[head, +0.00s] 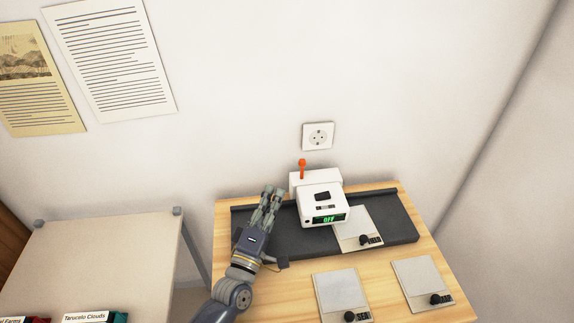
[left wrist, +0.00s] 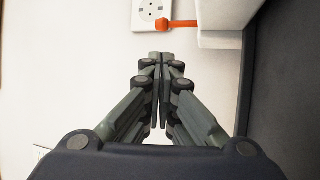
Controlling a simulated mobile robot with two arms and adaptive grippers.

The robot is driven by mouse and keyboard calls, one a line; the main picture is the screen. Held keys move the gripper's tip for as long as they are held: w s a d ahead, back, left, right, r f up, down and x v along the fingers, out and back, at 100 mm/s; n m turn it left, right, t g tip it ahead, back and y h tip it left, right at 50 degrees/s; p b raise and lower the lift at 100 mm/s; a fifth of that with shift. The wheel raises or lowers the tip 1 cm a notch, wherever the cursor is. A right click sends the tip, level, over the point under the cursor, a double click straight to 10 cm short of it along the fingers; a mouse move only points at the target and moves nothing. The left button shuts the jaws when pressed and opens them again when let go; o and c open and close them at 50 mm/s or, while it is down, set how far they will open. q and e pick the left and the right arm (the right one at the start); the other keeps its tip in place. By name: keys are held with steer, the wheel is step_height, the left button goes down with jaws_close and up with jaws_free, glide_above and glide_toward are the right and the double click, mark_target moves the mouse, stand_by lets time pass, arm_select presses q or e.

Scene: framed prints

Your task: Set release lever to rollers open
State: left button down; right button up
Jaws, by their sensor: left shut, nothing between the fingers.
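The release lever (head: 302,168) is a small orange handle with a rounded knob. It stands upright at the back left of a white machine (head: 320,204) whose green display reads OFF. In the left wrist view the orange lever (left wrist: 183,24) shows at the top, joined to the white machine body (left wrist: 220,22). My left gripper (head: 272,190) is shut and empty, to the left of the machine and apart from the lever. In the left wrist view the gripper's fingertips (left wrist: 161,56) are close below the lever's knob. My right gripper is not in view.
The machine sits on a dark tray (head: 395,226) on a wooden table (head: 295,290). Several pale plates with black knobs (head: 340,290) lie around it. A wall socket (head: 318,136) is above the lever. A lighter table (head: 110,255) stands at the left, with a gap between.

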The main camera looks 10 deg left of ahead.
mark_target(302, 170)
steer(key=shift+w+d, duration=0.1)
arm_select(q)
steer(key=shift+w+r, duration=0.15)
steer(key=shift+w, duration=0.15)
steer(key=p+x, duration=0.1)
steer(key=x, duration=0.8)
steer(key=shift+w, duration=0.2)
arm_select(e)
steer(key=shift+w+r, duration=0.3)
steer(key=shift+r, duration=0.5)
arm_select(q)
steer(key=shift+s+d, duration=0.1)
steer(key=shift+s, duration=0.15)
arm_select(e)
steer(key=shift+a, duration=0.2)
